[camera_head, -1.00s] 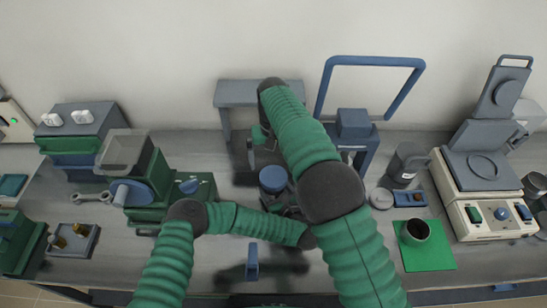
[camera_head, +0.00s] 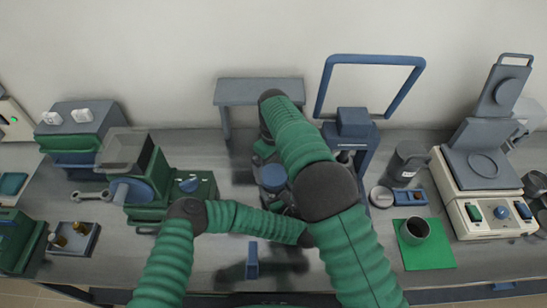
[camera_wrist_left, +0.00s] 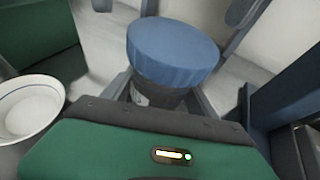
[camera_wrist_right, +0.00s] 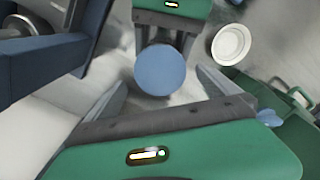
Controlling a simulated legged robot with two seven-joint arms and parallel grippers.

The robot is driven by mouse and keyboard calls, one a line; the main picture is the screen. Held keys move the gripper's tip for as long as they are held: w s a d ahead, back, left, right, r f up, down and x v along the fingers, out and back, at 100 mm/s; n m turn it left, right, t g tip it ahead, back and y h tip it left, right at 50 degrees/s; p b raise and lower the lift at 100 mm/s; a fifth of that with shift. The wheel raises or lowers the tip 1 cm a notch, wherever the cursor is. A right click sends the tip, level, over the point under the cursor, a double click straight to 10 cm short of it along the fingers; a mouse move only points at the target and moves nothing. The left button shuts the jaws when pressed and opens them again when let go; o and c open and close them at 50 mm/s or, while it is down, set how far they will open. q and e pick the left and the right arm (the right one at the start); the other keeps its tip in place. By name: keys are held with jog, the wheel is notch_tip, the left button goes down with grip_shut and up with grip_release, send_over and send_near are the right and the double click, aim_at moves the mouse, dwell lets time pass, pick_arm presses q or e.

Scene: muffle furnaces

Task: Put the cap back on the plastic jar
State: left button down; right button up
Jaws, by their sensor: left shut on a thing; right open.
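The plastic jar (camera_wrist_left: 160,96) stands upright with a broad blue cap (camera_wrist_left: 172,50) seated over its top. The cap shows as a blue disc in the right wrist view (camera_wrist_right: 160,70) and in the head view (camera_head: 273,176). My left gripper (camera_wrist_right: 164,42) is shut on the jar's body below the cap. My right gripper (camera_wrist_right: 160,95) is open, its two fingers spread on either side of the cap and apart from it. It is above and behind the jar in the head view (camera_head: 266,160). Whether the cap is tightened cannot be seen.
A small white dish (camera_wrist_right: 231,43) lies near the jar. A green machine (camera_head: 170,200) stands left, and a grey-blue stand (camera_head: 352,140) close on the right. A mug (camera_head: 414,231) sits on a green mat (camera_head: 430,255) farther right. A grey bench (camera_head: 258,91) stands behind.

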aim_at(273, 174)
jog(key=shift+f, duration=1.9)
jog(key=c, duration=1.5)
jog(key=m, duration=0.5)
jog(key=shift+m, duration=0.4)
jog(key=m, duration=1.1)
